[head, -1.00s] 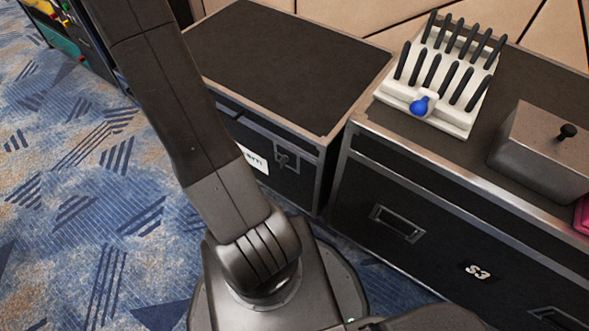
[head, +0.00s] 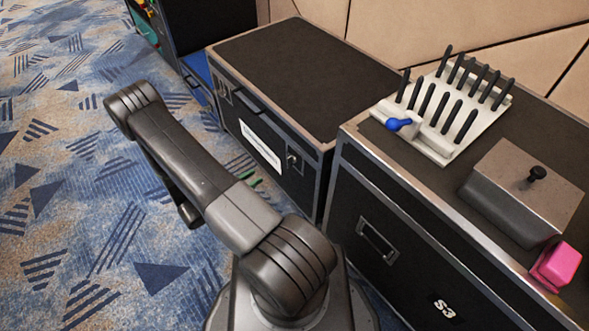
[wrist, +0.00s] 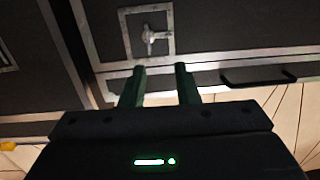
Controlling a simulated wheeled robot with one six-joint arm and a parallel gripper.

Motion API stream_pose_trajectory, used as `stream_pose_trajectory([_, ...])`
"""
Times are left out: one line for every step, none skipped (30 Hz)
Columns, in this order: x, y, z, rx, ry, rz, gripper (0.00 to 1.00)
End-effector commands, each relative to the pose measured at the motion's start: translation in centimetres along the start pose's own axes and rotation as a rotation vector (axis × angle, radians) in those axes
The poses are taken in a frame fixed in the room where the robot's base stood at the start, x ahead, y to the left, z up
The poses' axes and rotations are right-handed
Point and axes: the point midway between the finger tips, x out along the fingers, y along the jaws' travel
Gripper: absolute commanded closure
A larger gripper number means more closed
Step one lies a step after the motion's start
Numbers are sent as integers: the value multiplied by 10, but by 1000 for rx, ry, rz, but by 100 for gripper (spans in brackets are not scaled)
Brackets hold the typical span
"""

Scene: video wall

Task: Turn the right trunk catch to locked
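The trunk (head: 290,75) is a black flight case with metal edges against the wall. Its right catch (head: 293,160) is a small metal piece on the front face, near the right corner. The left catch (head: 224,92) is at the far end of that front. In the wrist view, which looks upside down, the right catch (wrist: 150,37) is a silver winged knob in a square metal plate. My gripper (wrist: 161,80) has two green fingers spread apart with nothing between them, short of the catch. The knob's exact angle is unclear.
A black handle (wrist: 258,77) is on the trunk front beside the catch. A drawer case (head: 375,240) marked S3 stands close to the trunk's right. It carries a white rack (head: 440,140) of black rods, a metal box (head: 525,190) and a pink block (head: 557,266). Carpet is clear at left.

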Motion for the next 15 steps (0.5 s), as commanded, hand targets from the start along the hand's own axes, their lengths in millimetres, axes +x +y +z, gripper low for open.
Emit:
stream_pose_trajectory([-4,4,2,-1,21,17,72])
stream_pose_trajectory([-6,6,2,-1,31,25,72])
stream_pose_trajectory([-7,8,3,-1,40,34,72])
stream_pose_trajectory([-7,10,3,-2,45,39,72])
stream_pose_trajectory([-6,10,3,-2,48,42,72])
stream_pose_trajectory([-4,11,3,-2,50,44,72])
stream_pose_trajectory([-1,11,3,-2,50,45,72])
stream_pose_trajectory([2,11,2,-2,50,45,72])
stream_pose_trajectory([8,11,2,-2,49,46,72])
stream_pose_trajectory([12,12,2,-2,48,46,72])
stream_pose_trajectory([17,12,2,-2,48,46,72])
stream_pose_trajectory([24,12,2,-2,48,47,72])
stream_pose_trajectory([30,12,2,-2,48,47,72])
stream_pose_trajectory([36,13,1,-2,48,47,72])
stream_pose_trajectory([44,13,1,-2,48,47,72])
